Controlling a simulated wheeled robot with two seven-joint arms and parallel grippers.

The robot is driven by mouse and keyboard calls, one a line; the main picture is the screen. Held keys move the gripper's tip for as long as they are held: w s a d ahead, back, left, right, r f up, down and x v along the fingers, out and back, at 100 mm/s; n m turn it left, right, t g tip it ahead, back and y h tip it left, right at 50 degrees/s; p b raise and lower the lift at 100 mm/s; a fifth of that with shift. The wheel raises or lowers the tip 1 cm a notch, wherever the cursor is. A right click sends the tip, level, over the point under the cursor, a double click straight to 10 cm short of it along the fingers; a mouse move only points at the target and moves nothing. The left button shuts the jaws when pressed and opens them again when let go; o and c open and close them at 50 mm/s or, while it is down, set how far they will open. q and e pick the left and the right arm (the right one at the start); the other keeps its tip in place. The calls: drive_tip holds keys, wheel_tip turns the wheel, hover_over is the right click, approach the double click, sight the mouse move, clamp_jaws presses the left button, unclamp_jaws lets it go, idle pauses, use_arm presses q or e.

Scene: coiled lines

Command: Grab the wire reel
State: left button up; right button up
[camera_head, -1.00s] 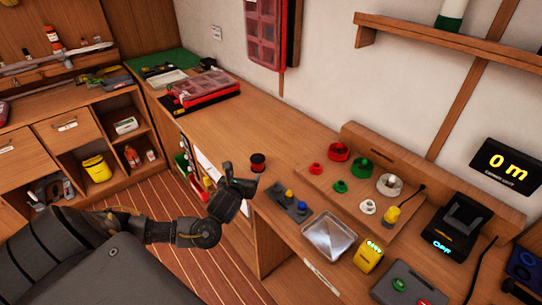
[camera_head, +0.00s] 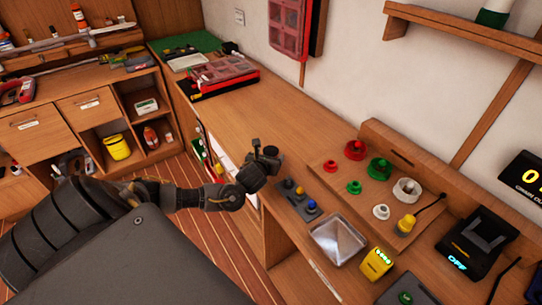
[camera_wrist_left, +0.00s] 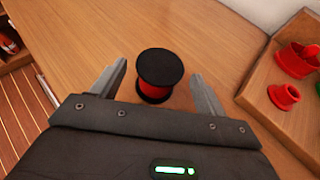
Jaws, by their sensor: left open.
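The wire reel (camera_wrist_left: 159,70), with black end discs and red wire, stands upright on the wooden worktop in the left wrist view. My left gripper (camera_head: 262,160) is open, with one finger on each side of the reel and visible gaps between. The reel's lower front is close to the gripper's palm edge; I cannot tell if they touch. In the head view the gripper mostly covers the reel. My right gripper is not in view.
A raised wooden board (camera_head: 335,188) with red, green and white spools stands to the right. A button panel (camera_head: 297,196) and a clear square tray (camera_head: 337,240) are nearer. The worktop (camera_head: 240,112) behind is clear up to a red-lidded organizer case (camera_head: 222,72).

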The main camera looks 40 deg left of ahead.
sight(271, 152)
use_arm(q)
drive_tip(key=shift+a, duration=0.15)
drive_tip(key=shift+w+a+f+p, duration=0.1)
drive_tip(key=shift+w+a+p, duration=0.05)
drive_tip(key=shift+w+p, duration=0.15)
drive_tip(key=p+x, duration=0.1)
drive_tip(key=x, duration=0.3)
drive_tip(key=shift+f, duration=0.3)
drive_tip(key=c, duration=1.1)
drive_tip(key=shift+o, duration=0.2)
